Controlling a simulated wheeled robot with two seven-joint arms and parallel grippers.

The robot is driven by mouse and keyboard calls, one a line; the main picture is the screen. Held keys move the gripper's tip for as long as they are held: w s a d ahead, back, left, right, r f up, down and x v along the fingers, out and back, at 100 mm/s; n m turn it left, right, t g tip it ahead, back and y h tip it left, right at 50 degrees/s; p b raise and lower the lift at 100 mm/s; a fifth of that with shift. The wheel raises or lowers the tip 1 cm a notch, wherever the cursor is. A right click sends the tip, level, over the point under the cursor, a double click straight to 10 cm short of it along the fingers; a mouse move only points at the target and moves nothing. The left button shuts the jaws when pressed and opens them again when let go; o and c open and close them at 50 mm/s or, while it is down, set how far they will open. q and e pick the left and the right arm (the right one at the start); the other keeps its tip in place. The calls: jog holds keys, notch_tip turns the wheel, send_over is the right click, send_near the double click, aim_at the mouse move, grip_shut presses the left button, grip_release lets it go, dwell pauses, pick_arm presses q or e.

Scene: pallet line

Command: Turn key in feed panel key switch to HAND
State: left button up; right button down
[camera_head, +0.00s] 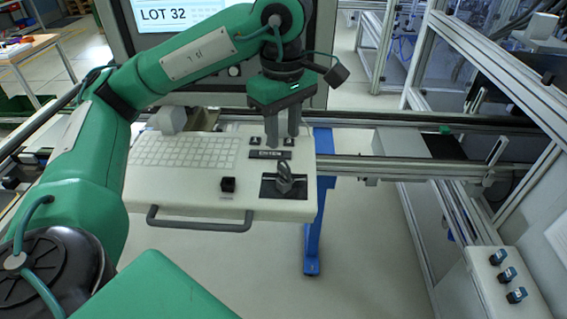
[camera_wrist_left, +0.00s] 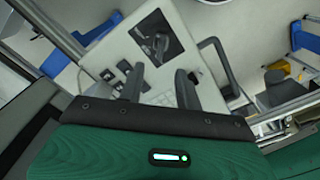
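The key (camera_head: 284,180) stands up from a black plate (camera_head: 268,189) at the right front of the white feed panel (camera_head: 190,186). In the left wrist view the key (camera_wrist_left: 160,43) is just beyond the fingertips. The switch markings are too small to read. My left gripper (camera_head: 282,139) points down over the panel, behind the key, near the ENTER label (camera_head: 270,154). Its two fingers are apart with nothing between them, as the left wrist view (camera_wrist_left: 160,74) also shows. It does not hold the key. My right gripper is not in view.
A keyboard (camera_head: 185,150) and a small black button (camera_head: 228,185) are on the panel, with a grey handle (camera_head: 200,226) along its front. A screen reading LOT 32 (camera_head: 170,14) is behind. Rails run to the right; a box with blue knobs (camera_head: 497,257) is at lower right.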

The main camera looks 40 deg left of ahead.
aim_at(283, 168)
pick_arm(q)
notch_tip(283, 168, down, 8)
jog(key=p, duration=0.2)
jog(key=shift+s+p, duration=0.1)
jog(key=shift+p, duration=0.2)
jog(key=shift+f, duration=0.7)
grip_shut()
jog(key=shift+f+n+b, duration=0.1)
jog(key=shift+n+b, duration=0.5)
jog(key=shift+n, duration=0.4)
jog(key=n+b, duration=0.2)
jog(key=n, duration=0.4)
jog(key=shift+n+b, duration=0.3)
jog(key=shift+n, duration=0.5)
